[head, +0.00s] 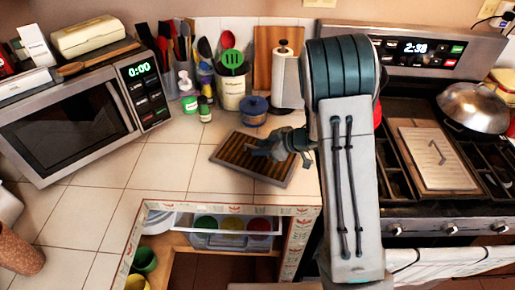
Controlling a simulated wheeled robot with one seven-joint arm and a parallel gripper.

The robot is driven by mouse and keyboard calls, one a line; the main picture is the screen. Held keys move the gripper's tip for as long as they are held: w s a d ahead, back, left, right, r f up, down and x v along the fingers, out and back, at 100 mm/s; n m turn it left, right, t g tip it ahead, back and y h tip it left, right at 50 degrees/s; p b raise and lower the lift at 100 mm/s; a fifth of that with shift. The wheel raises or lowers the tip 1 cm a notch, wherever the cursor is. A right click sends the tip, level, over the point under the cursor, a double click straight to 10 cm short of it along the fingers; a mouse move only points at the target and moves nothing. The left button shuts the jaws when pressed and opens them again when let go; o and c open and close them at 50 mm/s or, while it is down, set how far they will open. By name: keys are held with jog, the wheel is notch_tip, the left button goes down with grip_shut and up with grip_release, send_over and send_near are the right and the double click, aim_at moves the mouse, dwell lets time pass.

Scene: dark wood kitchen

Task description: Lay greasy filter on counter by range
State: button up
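The greasy filter (232,160), a flat brown slatted panel with a metal frame, lies on the white tiled counter (165,165) to the left of the range (440,215). It looks flat on the tiles, with its front right corner near the counter edge. My gripper (256,150) is over the right half of the filter, with its fingers pointing left. My gripper and wrist hide part of the filter's right side. I cannot tell whether the fingers touch it or are parted.
A microwave (70,123) stands at the left. Behind the filter are a blue-lidded jar (254,111), a paper towel roll (286,80) and a utensil crock (231,92). A pan lid (474,106) and a board (432,155) sit on the range. Counter left of the filter is clear.

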jog(key=v, duration=0.9)
jog(key=shift+d+r, duration=0.15)
jog(key=shift+d, duration=0.05)
jog(key=shift+d+r, duration=0.2)
jog(key=shift+r, duration=0.05)
jog(key=w+d+r+m+t+h, duration=0.3)
jog(key=w+d+r+t+h, duration=0.15)
jog(key=r, duration=0.25)
jog(key=s+d+r+m+t+h, duration=0.2)
jog(key=s+d+r+m+h, duration=0.2)
jog(key=d+r+m+h, duration=0.15)
jog(key=s+a+m+g, duration=0.2)
jog(key=s+g, duration=0.2)
jog(key=s, duration=0.8)
jog(key=s+a+f+m+g, duration=0.1)
jog(key=s+g, duration=0.3)
jog(key=s, duration=0.8)
jog(key=shift+s+a+m, duration=0.35)
jog(key=shift+a+m, duration=0.1)
jog(key=shift+m, duration=0.4)
